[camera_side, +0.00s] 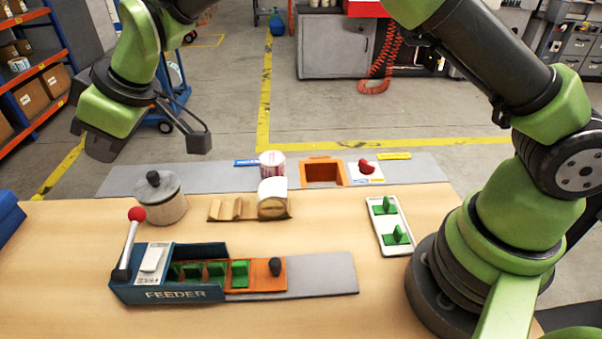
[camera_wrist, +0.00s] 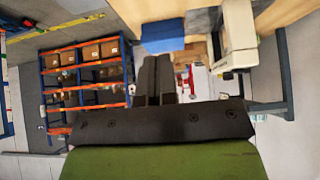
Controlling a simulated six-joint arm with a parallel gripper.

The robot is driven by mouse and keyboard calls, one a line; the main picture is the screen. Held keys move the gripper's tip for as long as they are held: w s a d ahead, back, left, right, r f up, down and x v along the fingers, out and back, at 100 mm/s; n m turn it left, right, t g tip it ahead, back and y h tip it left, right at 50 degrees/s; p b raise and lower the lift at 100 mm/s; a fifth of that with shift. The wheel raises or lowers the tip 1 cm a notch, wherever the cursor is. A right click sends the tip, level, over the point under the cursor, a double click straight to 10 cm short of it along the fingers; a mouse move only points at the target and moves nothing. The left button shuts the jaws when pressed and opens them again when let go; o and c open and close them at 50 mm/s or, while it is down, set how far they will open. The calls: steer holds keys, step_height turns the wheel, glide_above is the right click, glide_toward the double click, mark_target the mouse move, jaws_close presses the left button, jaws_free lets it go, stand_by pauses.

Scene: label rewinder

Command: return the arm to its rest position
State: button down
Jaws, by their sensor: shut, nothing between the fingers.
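My gripper (camera_side: 99,150) hangs in the air at the upper left in the side view, above and behind the lidded pot (camera_side: 163,200) and clear of the table. In the wrist view its two dark fingers (camera_wrist: 157,62) lie side by side, shut and empty. The wrist is turned so that the wrist view looks past the table edge towards the shelving. No object is held.
On the table (camera_side: 60,240) stand a blue feeder (camera_side: 190,292) with an upright red-knobbed lever (camera_side: 132,240), a wooden cradle with a roll (camera_side: 272,198), and a white tray (camera_side: 386,239) with green pieces. Shelving (camera_wrist: 85,75) stands beyond. The air around my gripper looks free.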

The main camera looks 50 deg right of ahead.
steer(key=s+d+r+m+t+h, duration=0.1)
steer(key=s+d+r+m, duration=0.2)
steer(key=s+d+r, duration=0.35)
steer(key=s+d+r+m, duration=0.3)
steer(key=s+d+r, duration=0.1)
steer(key=d+r, duration=0.4)
steer(key=s+d+f+m+h, duration=0.1)
steer(key=s+d+m, duration=0.2)
steer(key=s, duration=0.6)
steer(key=s+d+f+m+t+h, duration=0.1)
steer(key=s+d+m, duration=0.3)
steer(key=s, duration=0.5)
steer(key=shift+d+f, duration=0.55)
steer(key=shift+d, duration=0.6)
